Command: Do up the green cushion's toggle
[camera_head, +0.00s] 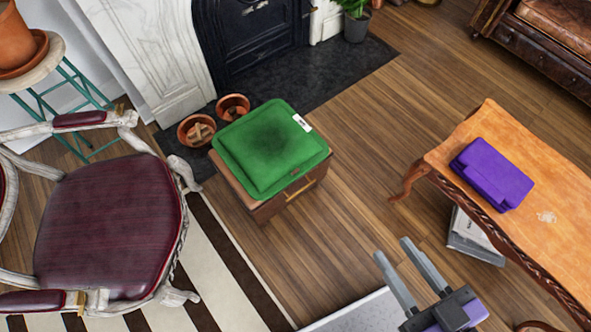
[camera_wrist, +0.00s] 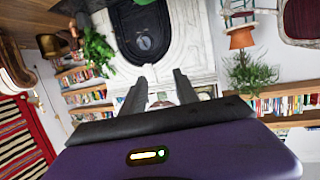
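The green cushion (camera_head: 265,145) lies on a small wooden chest (camera_head: 268,208) on the floor, in front of the fireplace. A white tag (camera_head: 302,123) shows at its right corner. A tiny brownish spot on its front edge may be the toggle, but it is too small to tell whether it is done up. My gripper (camera_head: 393,250) is at the lower right in the head view, well apart from the cushion. Its two fingers are apart with nothing between them.
An orange wooden table (camera_head: 540,180) with a purple folded item (camera_head: 492,173) stands at right. A dark red armchair (camera_head: 110,225) stands at left. Terracotta pots (camera_head: 197,130) sit close behind the chest. Wood floor (camera_head: 350,195) between chest and table is clear.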

